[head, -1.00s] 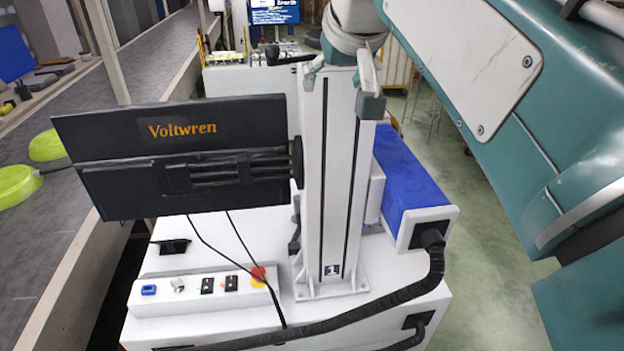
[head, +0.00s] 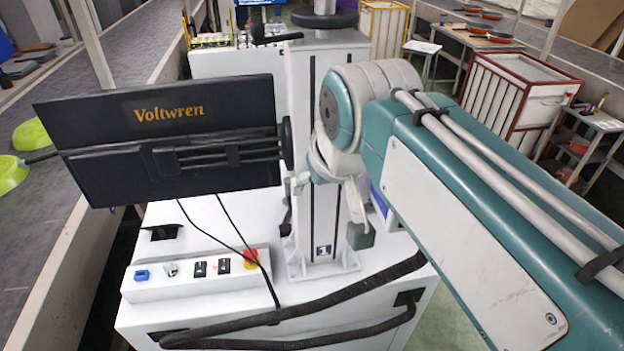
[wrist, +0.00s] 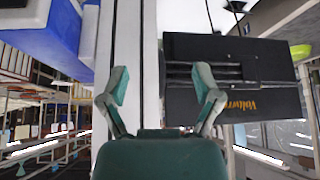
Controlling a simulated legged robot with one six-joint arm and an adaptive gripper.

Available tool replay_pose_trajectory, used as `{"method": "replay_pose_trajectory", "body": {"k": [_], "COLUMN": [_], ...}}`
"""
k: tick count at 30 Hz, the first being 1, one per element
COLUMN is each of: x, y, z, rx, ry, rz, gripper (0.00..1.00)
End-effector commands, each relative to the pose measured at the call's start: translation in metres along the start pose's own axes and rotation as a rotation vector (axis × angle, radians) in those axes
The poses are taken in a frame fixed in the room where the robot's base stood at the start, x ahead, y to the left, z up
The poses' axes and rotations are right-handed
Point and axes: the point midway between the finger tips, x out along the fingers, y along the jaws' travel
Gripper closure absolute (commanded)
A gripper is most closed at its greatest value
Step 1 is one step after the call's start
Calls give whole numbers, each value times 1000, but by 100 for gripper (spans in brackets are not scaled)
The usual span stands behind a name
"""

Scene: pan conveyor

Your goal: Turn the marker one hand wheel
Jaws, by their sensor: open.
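The white column (head: 312,85) stands on the white machine, with a marker "1" (head: 323,250) at its foot. A black hand wheel (head: 324,18) sits flat at the column's top. A second dark wheel (head: 287,142) stands edge-on at the column's left side, beside the Voltwren panel (head: 165,125). My gripper (head: 330,210) points down in front of the lower column, below both wheels. In the wrist view my gripper (wrist: 160,83) has its fingers apart with nothing held between them. The column (wrist: 122,40) and inverted panel (wrist: 240,90) lie beyond it. My arm hides the column's middle.
A control box (head: 195,273) with a red-yellow button sits on the machine's front left. A thick black hose (head: 330,310) crosses the machine's front. A conveyor (head: 60,200) with green pans runs at left. A red-framed cart (head: 510,100) stands at back right.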

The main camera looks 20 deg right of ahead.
Motion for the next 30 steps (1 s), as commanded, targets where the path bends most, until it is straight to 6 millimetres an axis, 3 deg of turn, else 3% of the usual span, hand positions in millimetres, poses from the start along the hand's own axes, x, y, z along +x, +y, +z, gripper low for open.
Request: {"method": "replay_pose_trajectory", "body": {"k": [6, 22, 26, 30], "x": [7, 6, -4, -26], "y": [-2, -1, 5, 21], "z": [12, 9, -18, -74], "rx": [-4, -3, 7, -10], "ry": [-8, -8, -8, 38], "rz": [-3, -8, -63, -193], "gripper": [18, 18, 18, 18]}}
